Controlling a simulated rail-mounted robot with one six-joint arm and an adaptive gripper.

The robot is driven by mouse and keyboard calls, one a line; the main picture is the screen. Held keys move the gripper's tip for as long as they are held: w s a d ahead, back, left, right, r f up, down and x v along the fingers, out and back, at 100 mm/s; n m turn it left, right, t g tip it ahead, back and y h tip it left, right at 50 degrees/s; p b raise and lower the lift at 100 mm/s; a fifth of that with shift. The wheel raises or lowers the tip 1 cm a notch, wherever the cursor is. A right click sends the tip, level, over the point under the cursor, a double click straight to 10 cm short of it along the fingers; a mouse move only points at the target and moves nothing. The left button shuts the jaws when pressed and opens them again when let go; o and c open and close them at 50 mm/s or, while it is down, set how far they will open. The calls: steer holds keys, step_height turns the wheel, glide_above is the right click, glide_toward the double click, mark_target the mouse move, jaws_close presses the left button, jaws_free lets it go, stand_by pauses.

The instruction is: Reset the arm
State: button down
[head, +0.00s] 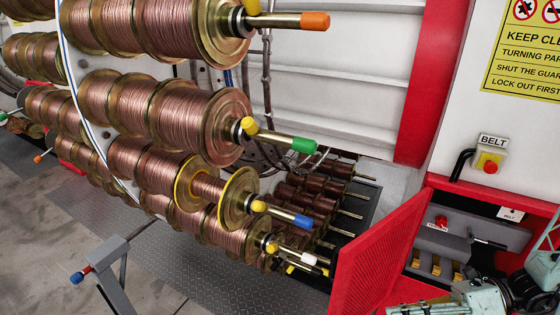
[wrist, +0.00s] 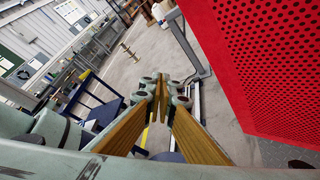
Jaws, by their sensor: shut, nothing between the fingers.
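My gripper (wrist: 163,92) shows in the wrist view with its two fingers together and nothing between them. It points over open floor, with the red perforated guard panel (wrist: 262,65) to its right. In the head view, part of my pale green arm is at the bottom right corner, in front of the red cabinet. My gripper's fingertips cannot be made out there.
Copper wire spools (head: 205,125) with coloured shaft ends fill the left and middle. The red perforated door (head: 378,258) stands open beside the cabinet holding a red knob and lever (head: 488,243). A belt button box (head: 488,160) is above. A grey stand (head: 115,270) is lower left.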

steer(key=s+a+r+n+t+h, duration=0.1)
steer(key=s+a+r+n+h, duration=0.2)
steer(key=r+n, duration=0.6)
steer(key=s+a+r+n+t+h, duration=0.1)
steer(key=s+a+r+n+h, duration=0.2)
steer(key=r, duration=1.3)
steer(key=s+a+r+n+h, duration=0.3)
steer(key=s+r+n+h, duration=0.5)
steer(key=r+n, duration=0.5)
steer(key=shift+s+r+n+t, duration=0.15)
steer(key=shift+s+n+t, duration=0.3)
steer(key=shift+n, duration=1.05)
